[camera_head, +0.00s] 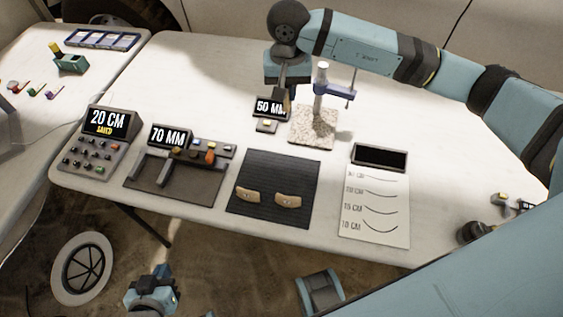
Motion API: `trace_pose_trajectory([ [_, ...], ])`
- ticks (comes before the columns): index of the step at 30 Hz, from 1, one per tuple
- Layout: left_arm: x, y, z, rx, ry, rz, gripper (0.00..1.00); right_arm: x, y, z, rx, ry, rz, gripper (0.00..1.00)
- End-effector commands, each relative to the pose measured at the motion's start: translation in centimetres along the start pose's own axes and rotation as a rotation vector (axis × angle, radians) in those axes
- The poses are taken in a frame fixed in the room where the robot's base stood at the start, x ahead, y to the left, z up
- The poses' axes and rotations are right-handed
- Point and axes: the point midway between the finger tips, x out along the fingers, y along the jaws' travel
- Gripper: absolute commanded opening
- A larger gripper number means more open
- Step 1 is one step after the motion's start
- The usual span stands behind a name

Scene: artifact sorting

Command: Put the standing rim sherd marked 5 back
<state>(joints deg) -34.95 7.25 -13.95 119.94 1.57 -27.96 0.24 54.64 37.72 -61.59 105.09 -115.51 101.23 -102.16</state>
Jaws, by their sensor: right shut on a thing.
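My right gripper (287,92) reaches in from the right and points down beside the measuring stand. It is shut on a small brownish thing, held close to the small "50 MM" display; the held thing is mostly hidden, and no number on it can be read. Two tan sherds (248,196) (288,201) lie on the dark ribbed mat (270,168) at the table's front; their marks are too small to read. My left gripper (151,292) is low at the bottom left, below the table's front edge and away from the sherds; its fingers are not clear.
The measuring stand has a speckled stone base (311,130) and a blue clamp (340,90). A "20 CM" keypad (93,155) and a "70 MM" gauge (172,181) stand left of the mat. A curve chart (374,208) lies right. The back of the table is clear.

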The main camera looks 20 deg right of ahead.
Motion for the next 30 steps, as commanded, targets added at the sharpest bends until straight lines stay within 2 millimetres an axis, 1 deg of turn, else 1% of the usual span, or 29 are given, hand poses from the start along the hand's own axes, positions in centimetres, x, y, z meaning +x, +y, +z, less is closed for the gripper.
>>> trace_pose_trajectory([
  [1,-0.4,0.0,-0.4,-0.004,-0.005,-0.001,0.0,-0.9,-0.8,1.2,0.077,0.001,-0.001,0.0],
  [6,-0.6,0.0,-0.2,-0.018,-0.025,-0.004,0.0,-2.0,-2.3,4.6,0.355,0.0,-0.001,0.0],
  [9,-0.6,-0.1,-0.3,-0.024,-0.029,-0.006,0.0,-2.3,-2.9,6.0,0.474,0.0,-0.002,0.0],
  [12,-0.5,-0.2,-0.2,-0.028,-0.033,-0.008,0.0,-2.5,-3.2,6.8,0.55,-0.001,-0.001,0.0],
  [14,-0.5,-0.3,-0.2,-0.029,-0.034,-0.009,0.0,-2.2,-3.3,7.1,0.575,-0.002,-0.001,0.0],
  [17,-0.4,-0.3,-0.2,-0.029,-0.033,-0.01,0.0,-0.7,-3.3,7.2,0.592,-0.003,0.0,0.0],
  [27,-0.5,-0.2,-0.5,-0.025,-0.028,-0.007,0.0,8.3,-3.3,7.3,0.591,-0.005,0.002,0.0],
  [30,-0.5,-0.2,-0.5,-0.022,-0.028,-0.005,0.0,10.6,-3.3,7.3,0.591,-0.004,0.002,0.0],
])
